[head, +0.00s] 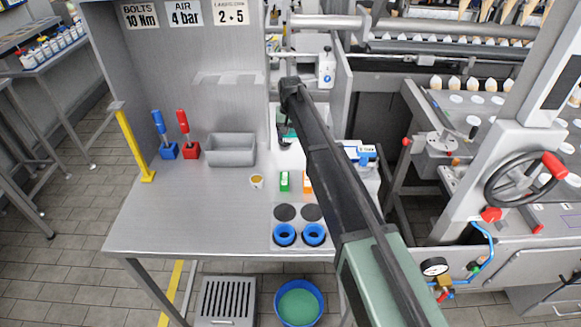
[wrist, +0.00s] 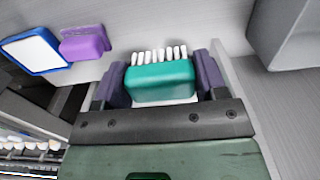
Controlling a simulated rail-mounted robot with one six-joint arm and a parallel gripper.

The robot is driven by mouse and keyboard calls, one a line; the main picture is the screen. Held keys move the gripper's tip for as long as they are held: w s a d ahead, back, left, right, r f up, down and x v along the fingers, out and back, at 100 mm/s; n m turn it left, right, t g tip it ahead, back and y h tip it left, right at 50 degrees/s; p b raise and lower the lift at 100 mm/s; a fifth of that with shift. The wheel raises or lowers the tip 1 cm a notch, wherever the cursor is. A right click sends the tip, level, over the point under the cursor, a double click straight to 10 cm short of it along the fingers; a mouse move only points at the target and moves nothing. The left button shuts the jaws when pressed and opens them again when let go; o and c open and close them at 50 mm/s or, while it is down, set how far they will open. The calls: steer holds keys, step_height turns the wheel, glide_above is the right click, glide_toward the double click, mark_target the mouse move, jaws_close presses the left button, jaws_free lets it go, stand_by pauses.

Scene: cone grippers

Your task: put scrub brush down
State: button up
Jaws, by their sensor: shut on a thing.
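The scrub brush (wrist: 160,82) has a teal body and a row of white bristles, which point toward the top of the wrist view. My gripper (wrist: 162,72) is shut on it, with one dark purple finger at each end of the body. In the head view my gripper is mostly hidden behind my arm, near the back of the grey bench (head: 190,225).
A blue-rimmed white tray (wrist: 30,56) and a purple block (wrist: 85,43) lie at left in the wrist view. A grey bin (head: 231,150), blue-handled tool (head: 160,130), red-handled tool (head: 184,130) and small cup (head: 257,182) stand on the bench. Its front left is clear.

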mark_target(291, 157)
step_height(291, 157, down, 8)
steer(key=b, duration=0.5)
steer(key=shift+b, duration=0.3)
steer(key=shift+r, duration=0.3)
steer(key=shift+f, duration=0.15)
steer(key=o, duration=0.8)
steer(key=shift+o, duration=0.2)
